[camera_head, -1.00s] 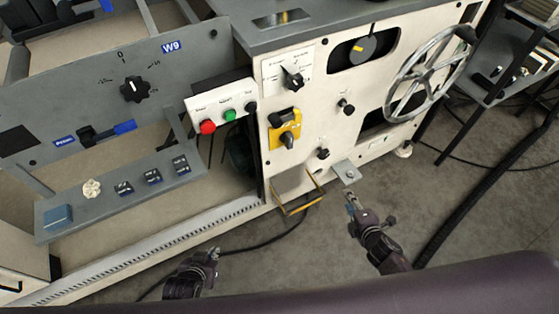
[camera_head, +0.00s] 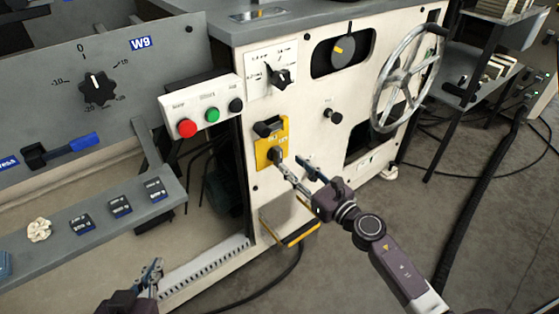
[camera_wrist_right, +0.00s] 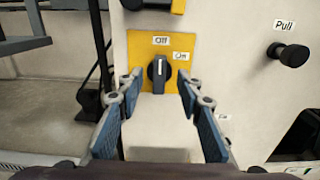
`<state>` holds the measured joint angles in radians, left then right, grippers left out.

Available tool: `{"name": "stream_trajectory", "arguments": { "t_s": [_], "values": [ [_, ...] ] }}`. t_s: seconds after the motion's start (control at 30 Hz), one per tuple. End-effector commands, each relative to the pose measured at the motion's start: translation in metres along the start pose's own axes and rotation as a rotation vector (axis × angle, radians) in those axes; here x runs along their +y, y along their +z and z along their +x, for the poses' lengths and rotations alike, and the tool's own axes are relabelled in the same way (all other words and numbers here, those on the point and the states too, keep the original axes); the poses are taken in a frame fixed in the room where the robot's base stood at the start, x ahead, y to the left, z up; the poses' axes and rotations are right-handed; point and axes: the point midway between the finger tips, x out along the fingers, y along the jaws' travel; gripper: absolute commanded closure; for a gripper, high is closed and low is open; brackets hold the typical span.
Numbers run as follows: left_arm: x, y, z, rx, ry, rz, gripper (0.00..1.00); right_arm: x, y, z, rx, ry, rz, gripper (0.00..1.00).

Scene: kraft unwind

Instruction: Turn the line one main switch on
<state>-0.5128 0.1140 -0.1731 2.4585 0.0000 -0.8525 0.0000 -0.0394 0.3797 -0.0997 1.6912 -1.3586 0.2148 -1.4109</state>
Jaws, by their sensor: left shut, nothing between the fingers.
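The main switch is a dark rotary knob (camera_wrist_right: 159,74) on a yellow plate (camera_head: 264,146) on the white front panel. In the right wrist view its white mark points up toward the "Off" label (camera_wrist_right: 161,41); the "On" label (camera_wrist_right: 181,56) is to the upper right. My right gripper (camera_head: 293,166) is open in front of the plate. In the wrist view its fingers (camera_wrist_right: 158,82) stand either side of the knob, with visible gaps. My left gripper (camera_head: 151,275) is shut and empty at the lower left, away from the switch.
A button box (camera_head: 206,113) with red, green and black buttons is left of the switch. A "Pull" knob (camera_head: 332,117) and a handwheel (camera_head: 409,78) are to the right. A yellow-edged bracket (camera_head: 298,234) sticks out below. Open floor lies at lower right.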

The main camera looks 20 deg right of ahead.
Motion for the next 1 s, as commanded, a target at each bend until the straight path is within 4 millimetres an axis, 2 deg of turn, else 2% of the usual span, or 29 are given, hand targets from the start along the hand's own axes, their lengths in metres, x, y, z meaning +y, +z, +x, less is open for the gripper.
{"name": "stream_trajectory", "arguments": {
  "t_s": [0.1, 0.3, 0.47, 0.73, 0.77, 1.0],
  "values": [
    [-0.001, 0.003, -0.001, -0.014, -0.001, 0.000, 1.00, 0.000, 0.002, 0.021, -0.003, 0.000, 0.003, 0.67],
    [0.000, 0.001, 0.000, -0.002, 0.000, 0.000, 1.00, 0.000, 0.001, 0.048, -0.002, -0.001, 0.004, 0.67],
    [0.000, -0.003, 0.001, 0.013, 0.001, 0.000, 1.00, 0.000, 0.000, 0.059, 0.000, -0.001, 0.004, 0.67],
    [0.001, -0.004, 0.001, 0.017, 0.001, 0.000, 1.00, 0.000, -0.001, 0.060, 0.001, 0.000, 0.005, 0.67],
    [0.001, -0.004, 0.001, 0.017, 0.001, 0.000, 1.00, 0.000, -0.001, 0.060, 0.001, 0.000, 0.005, 0.68],
    [0.001, -0.003, 0.001, 0.016, 0.002, 0.000, 1.00, 0.000, 0.000, 0.060, 0.001, 0.000, 0.005, 0.94]
  ]
}}
